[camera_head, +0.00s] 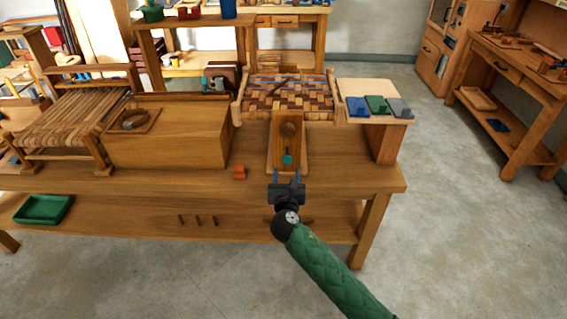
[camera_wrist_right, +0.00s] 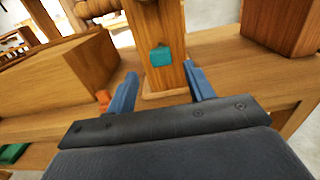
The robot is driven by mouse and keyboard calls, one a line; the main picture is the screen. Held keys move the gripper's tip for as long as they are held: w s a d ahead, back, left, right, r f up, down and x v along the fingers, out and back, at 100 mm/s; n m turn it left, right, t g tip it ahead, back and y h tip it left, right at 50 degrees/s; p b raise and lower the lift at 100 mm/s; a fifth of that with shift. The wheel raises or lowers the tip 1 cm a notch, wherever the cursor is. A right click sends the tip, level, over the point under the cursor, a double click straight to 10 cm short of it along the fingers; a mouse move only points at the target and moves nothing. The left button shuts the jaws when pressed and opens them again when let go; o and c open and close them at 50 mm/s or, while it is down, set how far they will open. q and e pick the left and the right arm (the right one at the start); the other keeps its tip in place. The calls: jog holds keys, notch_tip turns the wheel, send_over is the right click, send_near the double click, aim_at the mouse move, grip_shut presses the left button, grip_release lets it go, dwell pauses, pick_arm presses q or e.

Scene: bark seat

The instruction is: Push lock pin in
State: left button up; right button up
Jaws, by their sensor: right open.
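A small teal block (camera_head: 287,159), which looks like the head of the lock pin, sits low on the front of an upright wooden fixture (camera_head: 275,140) at the front of the workbench. The teal block also shows in the right wrist view (camera_wrist_right: 160,56), centred beyond my fingers. My right gripper (camera_head: 288,176) is in front of the fixture. Its two blue fingers are apart with nothing between them, also in the wrist view (camera_wrist_right: 160,80). The fingertips appear short of the teal block. How deep the block sits in the fixture cannot be told. My left gripper is out of view.
A small orange block (camera_head: 239,172) lies on the bench left of the fixture. A large wooden box (camera_head: 170,145) stands further left. A woven seat (camera_head: 290,108) is behind. Blue, green and grey pieces (camera_head: 375,105) rest on a stand at right. The bench's front right is clear.

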aim_at(287, 161)
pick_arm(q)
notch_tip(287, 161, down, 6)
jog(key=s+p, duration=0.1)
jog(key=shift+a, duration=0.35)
pick_arm(e)
jog(key=shift+w, duration=3.2)
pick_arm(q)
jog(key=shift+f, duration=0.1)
pick_arm(e)
jog(key=shift+c, duration=0.2)
